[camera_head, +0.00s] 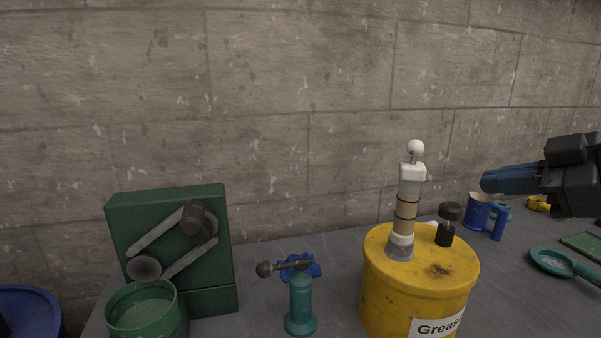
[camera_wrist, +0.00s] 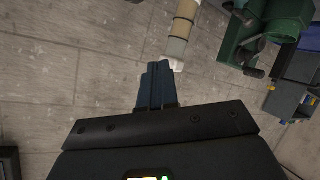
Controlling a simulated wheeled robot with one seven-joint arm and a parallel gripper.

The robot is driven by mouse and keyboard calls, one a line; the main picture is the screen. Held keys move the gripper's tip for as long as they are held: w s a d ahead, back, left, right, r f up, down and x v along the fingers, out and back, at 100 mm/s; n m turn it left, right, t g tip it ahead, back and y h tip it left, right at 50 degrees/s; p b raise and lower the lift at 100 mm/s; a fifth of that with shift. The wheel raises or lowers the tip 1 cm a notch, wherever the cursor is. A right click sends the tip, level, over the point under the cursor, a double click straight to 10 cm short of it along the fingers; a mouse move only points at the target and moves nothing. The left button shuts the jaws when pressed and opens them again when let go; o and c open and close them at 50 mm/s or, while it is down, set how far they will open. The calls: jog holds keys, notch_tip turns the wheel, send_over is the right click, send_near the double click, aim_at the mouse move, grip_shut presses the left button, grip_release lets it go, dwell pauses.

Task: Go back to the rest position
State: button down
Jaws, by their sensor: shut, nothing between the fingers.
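My gripper (camera_head: 490,181) is at the right of the head view, with dark blue fingers pointing left. It is shut and empty, held in the air above the right side of the bench. In the wrist view its fingers (camera_wrist: 157,72) lie together, and the white and tan post (camera_wrist: 181,35) shows just beyond their tips. In the head view the same post (camera_head: 405,210) stands upright on a yellow grease drum, left of my gripper and apart from it.
The yellow drum (camera_head: 385,290) stands on the grey bench (camera_head: 255,262). A blue mug (camera_head: 479,212) and a teal magnifier (camera_head: 560,264) lie below my gripper. A teal stand (camera_head: 300,300), a green box (camera_head: 125,210) and a green pot (camera_head: 145,318) are at left. A stone wall stands behind.

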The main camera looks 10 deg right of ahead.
jog(key=a+m+t, duration=0.1)
jog(key=w+a+f+m+t, duration=0.1)
jog(key=a, duration=0.1)
jog(key=w+a+f+m+y, duration=0.1)
jog(key=a, duration=0.1)
jog(key=shift+w+t, duration=0.2)
jog(key=shift+t, duration=0.2)
jog(key=s+a+f+m+t+h, duration=0.1)
jog(key=s+a+f+m+h, duration=0.3)
jog(key=f, duration=0.4)
jog(key=s+a+f+m+t+h, duration=0.1)
jog(key=s+a+f+m+h, duration=0.1)
jog(key=s+a+f+m, duration=0.45)
jog(key=s+f+n+g, duration=0.1)
jog(key=s+f, duration=0.3)
jog(key=s, duration=0.9)
jog(key=s+f+n+g, duration=0.1)
jog(key=s+f, duration=0.3)
jog(key=s, duration=0.9)
jog(key=shift+s+d+f+n, duration=0.15)
jog(key=shift+d+f+n, duration=0.15)
jog(key=shift+n, duration=0.55)
